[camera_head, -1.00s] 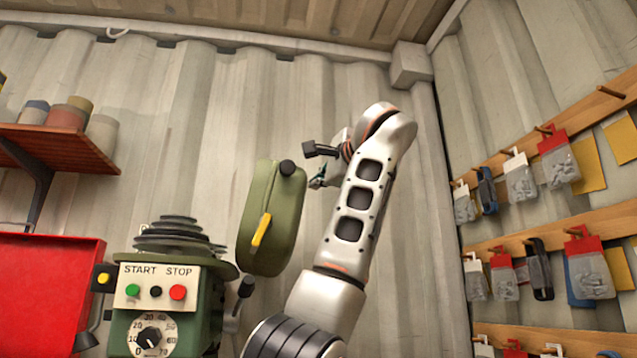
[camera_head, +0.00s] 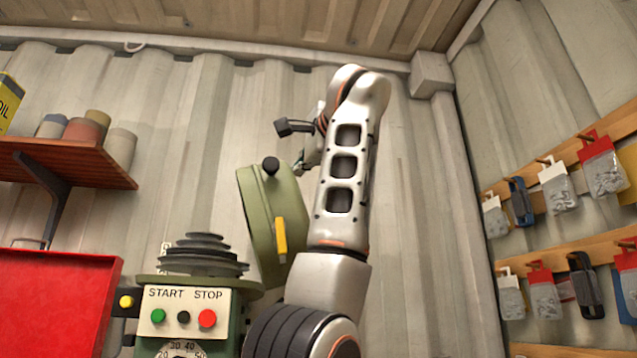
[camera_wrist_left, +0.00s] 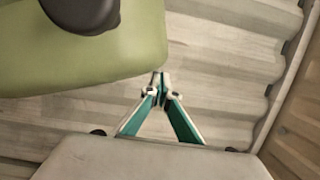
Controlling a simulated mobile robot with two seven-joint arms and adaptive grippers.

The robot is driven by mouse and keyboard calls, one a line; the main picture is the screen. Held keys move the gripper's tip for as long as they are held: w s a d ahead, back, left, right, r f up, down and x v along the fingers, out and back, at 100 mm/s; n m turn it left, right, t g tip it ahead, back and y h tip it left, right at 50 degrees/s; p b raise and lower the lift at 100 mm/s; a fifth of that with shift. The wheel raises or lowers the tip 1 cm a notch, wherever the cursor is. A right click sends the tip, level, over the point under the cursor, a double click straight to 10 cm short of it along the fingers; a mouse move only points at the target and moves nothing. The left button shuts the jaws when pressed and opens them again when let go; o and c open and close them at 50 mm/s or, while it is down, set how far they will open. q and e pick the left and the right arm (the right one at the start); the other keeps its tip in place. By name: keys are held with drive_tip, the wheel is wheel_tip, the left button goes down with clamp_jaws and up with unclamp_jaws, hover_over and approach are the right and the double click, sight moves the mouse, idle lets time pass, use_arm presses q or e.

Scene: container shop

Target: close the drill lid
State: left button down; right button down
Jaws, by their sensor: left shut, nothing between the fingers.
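The drill lid (camera_head: 262,205) is a rounded green cover with a yellow handle and a black knob. It stands open, tilted up at the right side of the green drill head (camera_head: 235,318), whose stepped pulley (camera_head: 203,254) is exposed. My left arm rises in front of the lid's right edge. My left gripper (camera_head: 300,164) is just right of the lid's upper part, partly hidden by my arm. In the left wrist view its fingertips (camera_wrist_left: 161,80) are together and empty, close to the lid's green edge (camera_wrist_left: 130,62); contact cannot be told. My right gripper is not in view.
A red panel (camera_head: 60,300) stands left of the drill. A wooden shelf (camera_head: 65,160) with several cans is on the back wall. Racks (camera_head: 560,175) with hanging packets line the right wall. The space above the pulley is clear.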

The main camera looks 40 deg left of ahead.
use_arm(q)
drive_tip(key=shift+n, duration=0.4)
drive_tip(key=s+a, duration=0.2)
drive_tip(key=s, duration=0.1)
drive_tip(key=s+a, duration=0.1)
drive_tip(key=s, duration=0.1)
drive_tip(key=shift+a+r+b, duration=0.3)
drive_tip(key=shift+r+b, duration=0.05)
drive_tip(key=s+a+f+n+h, duration=0.2)
drive_tip(key=s+a+f+n, duration=0.4)
drive_tip(key=s+n, duration=0.1)
drive_tip(key=s+a+f+n+t+h+b, duration=0.1)
drive_tip(key=s+a+f+n+h, duration=0.1)
drive_tip(key=s+a+f+n, duration=0.4)
drive_tip(key=s+a+n, duration=0.1)
drive_tip(key=s, duration=0.2)
drive_tip(key=shift+t, duration=0.3)
wheel_tip(320, 180, up, 11)
drive_tip(key=shift+f, duration=0.2)
